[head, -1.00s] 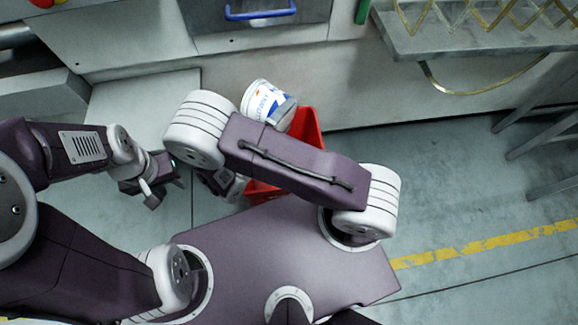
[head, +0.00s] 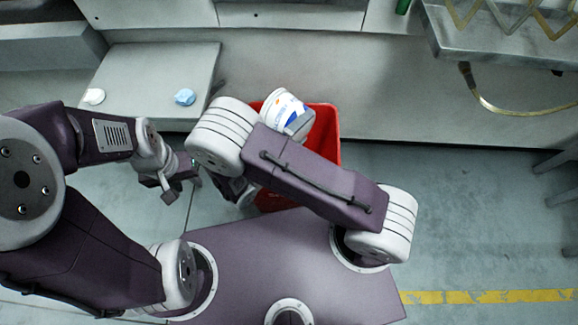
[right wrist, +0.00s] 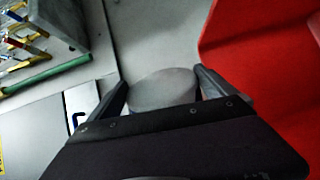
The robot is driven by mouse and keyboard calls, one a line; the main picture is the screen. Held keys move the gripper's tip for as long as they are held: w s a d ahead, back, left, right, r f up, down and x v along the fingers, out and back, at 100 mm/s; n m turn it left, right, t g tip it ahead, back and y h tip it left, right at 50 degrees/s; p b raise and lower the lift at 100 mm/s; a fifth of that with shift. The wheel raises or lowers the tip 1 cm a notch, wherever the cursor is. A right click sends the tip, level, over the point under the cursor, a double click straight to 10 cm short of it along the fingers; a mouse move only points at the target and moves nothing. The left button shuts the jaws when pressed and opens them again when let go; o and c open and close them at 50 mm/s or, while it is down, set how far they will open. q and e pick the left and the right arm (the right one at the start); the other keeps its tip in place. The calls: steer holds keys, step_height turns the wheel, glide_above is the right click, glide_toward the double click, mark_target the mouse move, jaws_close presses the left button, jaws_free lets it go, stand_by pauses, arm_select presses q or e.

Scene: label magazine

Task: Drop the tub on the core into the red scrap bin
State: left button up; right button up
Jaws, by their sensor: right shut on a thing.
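My right arm hides part of the bin and my right gripper. In the right wrist view, my right gripper (right wrist: 163,82) is shut on the tub, whose grey round end (right wrist: 163,92) sits between the fingers. The bin's red wall (right wrist: 265,60) fills the right side there. I cannot make out a core. My left gripper (head: 180,186) hangs left of the bin, apart from it; its jaw gap is unclear.
A grey bench top (head: 150,70) at the upper left carries a white piece (head: 93,96) and a blue piece (head: 185,96). A long grey cabinet front (head: 400,110) runs behind the bin. A metal table (head: 490,35) stands at the upper right.

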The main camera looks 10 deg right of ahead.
mark_target(301, 140)
step_height(301, 140, down, 5)
steer(key=b, duration=0.4)
steer(key=shift+f, duration=0.2)
arm_select(q)
step_height(301, 140, down, 4)
steer(key=shift+f, duration=0.25)
arm_select(e)
steer(key=shift+r, duration=0.1)
steer(key=o, duration=1)
steer(key=shift+c, duration=0.2)
